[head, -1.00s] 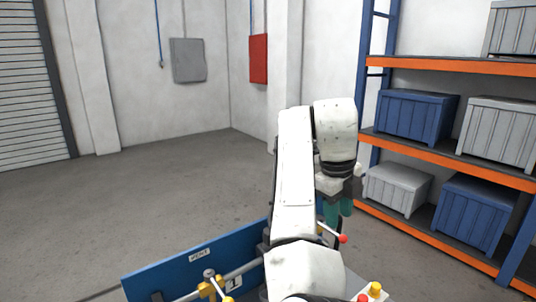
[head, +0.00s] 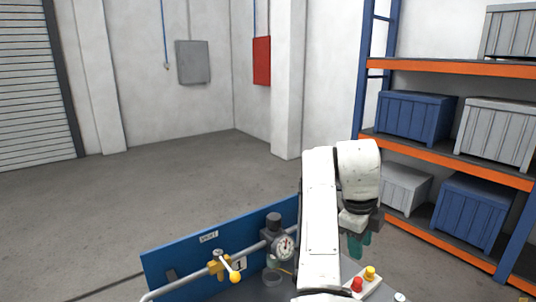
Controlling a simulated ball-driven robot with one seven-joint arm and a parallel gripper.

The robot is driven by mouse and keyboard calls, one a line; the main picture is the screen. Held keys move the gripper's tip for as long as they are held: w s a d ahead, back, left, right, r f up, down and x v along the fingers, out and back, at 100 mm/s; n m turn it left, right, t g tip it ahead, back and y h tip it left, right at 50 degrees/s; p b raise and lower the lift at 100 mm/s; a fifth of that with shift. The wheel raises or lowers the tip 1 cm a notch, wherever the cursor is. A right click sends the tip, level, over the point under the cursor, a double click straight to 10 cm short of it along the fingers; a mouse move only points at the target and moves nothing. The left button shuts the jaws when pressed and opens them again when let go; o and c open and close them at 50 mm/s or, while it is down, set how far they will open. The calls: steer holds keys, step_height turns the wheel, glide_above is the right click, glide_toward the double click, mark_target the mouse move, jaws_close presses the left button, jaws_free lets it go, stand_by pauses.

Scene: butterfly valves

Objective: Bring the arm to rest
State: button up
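My white arm rises from the bottom of the head view and bends over at its top right. My gripper (head: 358,245) hangs down from the bend with teal fingers, to the right of the blue panel and above the bench's right part. The fingers are small and partly overlapped by my arm, so whether they are open or shut is unclear. I see nothing held in them. A valve with a yellow handle (head: 229,267) sits on a pipe in front of the blue panel (head: 175,254), apart from my gripper.
A round gauge (head: 285,246) stands left of my arm. Red (head: 356,284) and yellow (head: 370,272) buttons sit below my gripper. A shelf rack (head: 445,156) with blue and grey crates stands at the right. The floor (head: 150,190) behind the panel is clear.

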steer(key=s+d+f+n+h, duration=0.1)
steer(key=s+d+f+n, duration=0.5)
steer(key=s+f, duration=0.4)
steer(key=s+d+f+n, duration=0.7)
steer(key=s+f, duration=0.1)
steer(key=f, duration=0.4)
steer(key=s+a+f+n+y, duration=0.1)
steer(key=s+n, duration=0.3)
steer(key=s, duration=0.4)
steer(key=s+a+f+n+y, duration=0.1)
steer(key=s+a+f+n, duration=0.2)
steer(key=s, duration=0.5)
steer(key=s+a+f+n+y, duration=0.1)
steer(key=s+a+f+n, duration=0.1)
steer(key=s+n, duration=0.4)
steer(key=s, duration=0.3)
steer(key=shift+f, duration=0.2)
